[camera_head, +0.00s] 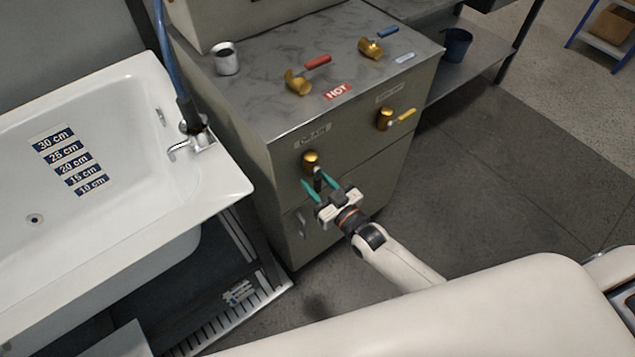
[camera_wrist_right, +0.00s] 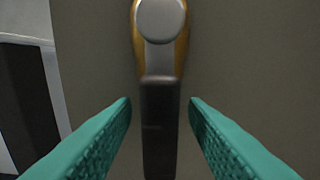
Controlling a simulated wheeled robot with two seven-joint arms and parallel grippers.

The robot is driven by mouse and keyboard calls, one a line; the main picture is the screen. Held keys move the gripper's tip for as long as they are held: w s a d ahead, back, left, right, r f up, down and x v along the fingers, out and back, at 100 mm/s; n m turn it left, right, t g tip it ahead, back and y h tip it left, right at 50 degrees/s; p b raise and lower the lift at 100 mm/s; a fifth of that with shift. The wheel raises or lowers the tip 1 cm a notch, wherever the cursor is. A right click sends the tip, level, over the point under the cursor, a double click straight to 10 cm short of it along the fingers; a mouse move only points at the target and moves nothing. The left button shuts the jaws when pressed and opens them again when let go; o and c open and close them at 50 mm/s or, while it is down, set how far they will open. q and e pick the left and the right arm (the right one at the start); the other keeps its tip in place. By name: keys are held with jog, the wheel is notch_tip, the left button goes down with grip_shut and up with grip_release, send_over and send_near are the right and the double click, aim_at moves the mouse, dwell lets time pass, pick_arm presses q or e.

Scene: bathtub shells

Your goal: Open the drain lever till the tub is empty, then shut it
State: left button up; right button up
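The white tub (camera_head: 215,195) stands at the left with a depth scale (camera_head: 72,160) and a drain hole (camera_head: 34,219) visible. I cannot make out any water surface in it. My left gripper is not in view.
The grey cabinet (camera_head: 245,110) carries a red-handled valve (camera_head: 300,82) by a HOT label, a blue-handled valve (camera_head: 371,48) and a metal cup (camera_head: 226,58). A yellow-handled valve (camera_head: 386,119) is on its front, right of the drain lever.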

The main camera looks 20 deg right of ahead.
grip_shut()
jog(key=shift+d, duration=0.1)
dwell(0.3)
jog(key=d+r+n, duration=0.1)
jog(key=n, duration=0.3)
jog(key=w+d+r+n+p, duration=0.1)
jog(key=d+n, duration=0.1)
jog(key=n, duration=0.2)
jog(key=d+r+n, duration=0.1)
jog(key=n, duration=0.3)
jog(key=shift+w+d+n+p, duration=0.15)
jog(key=shift+w+n+p, duration=0.15)
jog(key=shift+p, duration=0.05)
jog(key=shift+d+r+n, duration=0.1)
jog(key=shift+r+n, duration=0.3)
jog(key=shift+n, duration=0.5)
jog(key=shift+d+r+n, duration=0.1)
jog(key=shift+r+n, duration=0.25)
jog(key=shift+n, duration=0.55)
jog(key=shift+d+r+n, duration=0.1)
jog(key=shift+r+n, duration=0.3)
jog(key=shift+n, duration=0.5)
jog(key=shift+w, duration=0.1)
